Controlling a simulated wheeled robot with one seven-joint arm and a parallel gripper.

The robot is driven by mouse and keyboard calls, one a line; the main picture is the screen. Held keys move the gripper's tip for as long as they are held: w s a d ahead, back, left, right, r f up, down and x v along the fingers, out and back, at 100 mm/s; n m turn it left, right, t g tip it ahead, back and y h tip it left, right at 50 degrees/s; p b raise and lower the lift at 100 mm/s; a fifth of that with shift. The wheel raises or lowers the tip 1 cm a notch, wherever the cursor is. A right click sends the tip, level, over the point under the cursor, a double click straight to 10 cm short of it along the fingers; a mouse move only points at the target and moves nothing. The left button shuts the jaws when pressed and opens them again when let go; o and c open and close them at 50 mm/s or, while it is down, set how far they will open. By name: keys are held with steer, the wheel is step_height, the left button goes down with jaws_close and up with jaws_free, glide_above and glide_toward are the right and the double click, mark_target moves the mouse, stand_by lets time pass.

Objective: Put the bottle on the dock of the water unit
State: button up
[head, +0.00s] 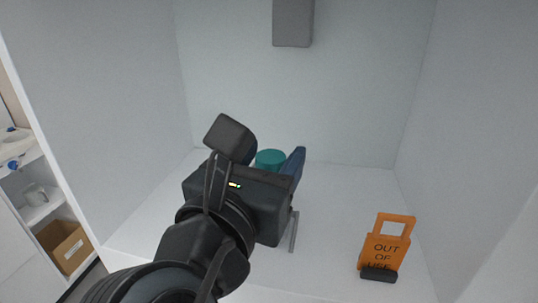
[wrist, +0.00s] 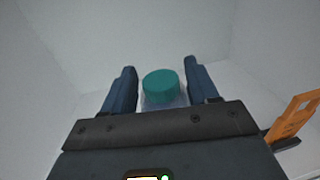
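The bottle shows a teal cap (wrist: 160,86) and a little of a pale, see-through body below it in the wrist view. In the head view its teal top (head: 270,159) shows behind my gripper, and the rest is hidden.
An orange "OUT OF USE" sign (head: 387,243) with a dark foot stands at the niche's front right, and it also shows in the wrist view (wrist: 294,117). Side walls bound the niche. The floor between gripper and sign is clear. Shelves with a cardboard box (head: 64,246) stand outside, left.

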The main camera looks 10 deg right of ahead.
steer(key=shift+o, duration=0.8)
steer(key=shift+r, duration=0.15)
steer(key=b+v, duration=0.1)
steer(key=v, duration=1.1)
steer(key=shift+c, duration=0.4)
